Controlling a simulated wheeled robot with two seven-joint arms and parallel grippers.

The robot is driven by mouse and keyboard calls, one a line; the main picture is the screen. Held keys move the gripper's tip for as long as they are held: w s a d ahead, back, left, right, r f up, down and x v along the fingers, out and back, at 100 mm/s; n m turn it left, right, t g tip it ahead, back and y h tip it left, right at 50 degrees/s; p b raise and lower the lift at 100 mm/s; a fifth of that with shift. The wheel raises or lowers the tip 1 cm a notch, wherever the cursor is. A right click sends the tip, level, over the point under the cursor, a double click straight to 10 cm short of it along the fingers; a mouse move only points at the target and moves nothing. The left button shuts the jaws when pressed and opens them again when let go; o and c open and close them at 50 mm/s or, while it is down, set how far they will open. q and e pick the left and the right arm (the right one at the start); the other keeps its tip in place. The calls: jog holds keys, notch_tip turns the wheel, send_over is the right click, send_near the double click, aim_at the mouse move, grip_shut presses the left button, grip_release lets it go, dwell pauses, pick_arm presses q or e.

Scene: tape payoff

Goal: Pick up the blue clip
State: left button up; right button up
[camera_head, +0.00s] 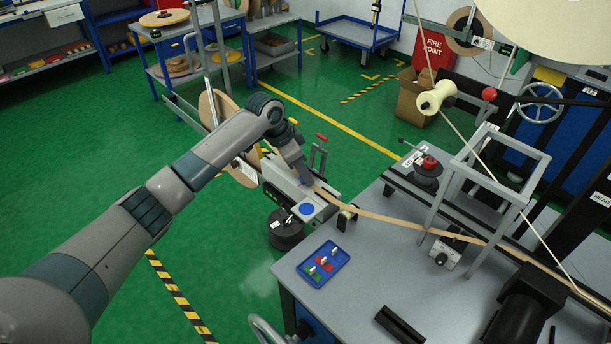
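A small blue tray (341,271) lies at the near left corner of the grey table. It holds a green clip (311,272), a red clip (323,262) and, at its far right end, a white-tipped piece (335,251) that seems to be the blue clip, hard to tell from the blue tray. My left gripper (304,181) is beyond the tray, low over the grey splice unit beside the tan tape (375,216). Its fingers are too small to tell open from shut or whether they hold anything. My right gripper is not in view.
A round blue button (306,209) is on the splice unit's near end. A grey frame (484,185) stands over the tape on the table. A black block (400,324) lies at the front. Bare tabletop lies right of the tray.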

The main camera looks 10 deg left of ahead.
pick_arm(q)
grip_shut()
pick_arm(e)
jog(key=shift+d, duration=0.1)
pick_arm(q)
jog(key=shift+r, duration=0.1)
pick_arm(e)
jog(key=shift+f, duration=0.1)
